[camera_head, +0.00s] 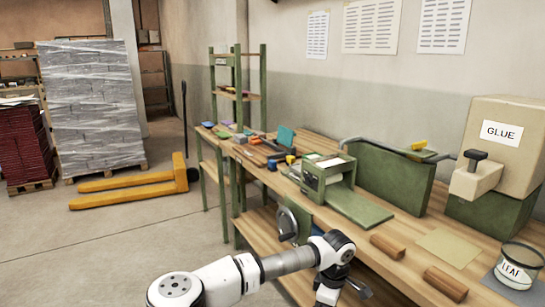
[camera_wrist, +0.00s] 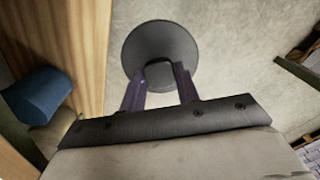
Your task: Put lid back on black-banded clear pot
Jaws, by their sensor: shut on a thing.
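In the wrist view my gripper (camera_wrist: 160,88) is shut on the knob of a dark grey round lid (camera_wrist: 160,40). Its two purple-grey fingers stand on either side of the knob. The lid shows over bare floor, beside a wooden edge. The clear pot (camera_head: 517,268), with a black band and a "LEAF" label, stands upright at the far right of the bench in the head view. Its top looks open, and the lid is apart from it. I cannot make out my gripper's fingers clearly in the head view.
The wooden bench (camera_head: 408,257) holds two brown rolls (camera_head: 444,283), a tan sheet (camera_head: 447,248), a green press (camera_head: 327,178) and a glue dispenser (camera_head: 505,135). A grey mat (camera_head: 492,284) lies under the pot. A yellow pallet truck (camera_head: 130,186) stands on the floor at left.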

